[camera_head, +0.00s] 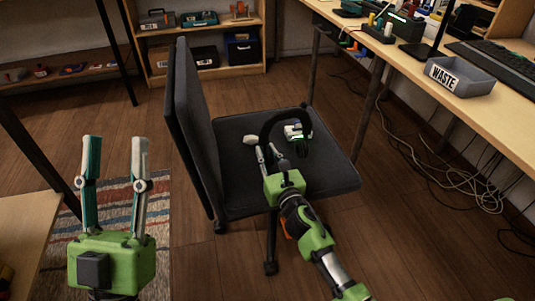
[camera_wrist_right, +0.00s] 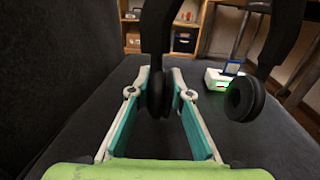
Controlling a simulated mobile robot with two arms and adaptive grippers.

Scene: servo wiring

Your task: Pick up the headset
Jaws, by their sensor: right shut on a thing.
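The black headset (camera_head: 283,113) is at the dark chair's seat, with its headband arched upward. In the right wrist view, one ear cup (camera_wrist_right: 160,95) is between the fingers of my right gripper (camera_wrist_right: 159,80), and the other ear cup (camera_wrist_right: 244,99) hangs free to the right. My right gripper (camera_head: 268,152) is shut on the headset, low over the seat. The top of the headband is cut off in the wrist view. My left gripper (camera_head: 114,141) is open and empty, fingers upright, left of the chair and far from the headset.
The chair's seat (camera_head: 325,175) carries a small white-and-green device (camera_head: 297,131) near the headset. The tall backrest (camera_head: 190,130) stands left of it. A desk (camera_head: 490,125) with a waste tray (camera_head: 460,76) and keyboard is at right. Cables (camera_head: 455,180) lie on the floor below.

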